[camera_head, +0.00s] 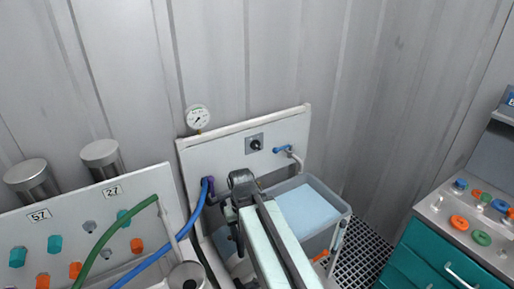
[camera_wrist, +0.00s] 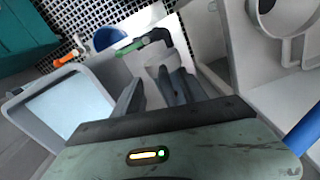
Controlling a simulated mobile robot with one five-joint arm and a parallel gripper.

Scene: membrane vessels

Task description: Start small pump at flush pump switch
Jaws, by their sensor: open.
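A black rotary switch (camera_head: 255,145) on a small grey plate is mounted on the upright white panel (camera_head: 218,150) in the head view. It looks like the flush pump switch; its label cannot be read. My gripper (camera_wrist: 157,90) shows in the wrist view with its dark fingers apart and nothing between them. It points down past the tank, towards the floor grating. In the head view my arm hides the fingers, and the arm's dark joint stands below and left of the switch. The switch is not visible in the wrist view. I cannot identify the small pump itself.
A grey tank (camera_head: 347,207) of pale blue water stands right of my arm. A gauge (camera_head: 198,118) tops the panel, a blue-handled valve (camera_head: 290,152) sits right of the switch, and a blue hose (camera_head: 165,246) lies left. A teal cabinet (camera_head: 440,252) stands right, beyond floor grating (camera_head: 365,258).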

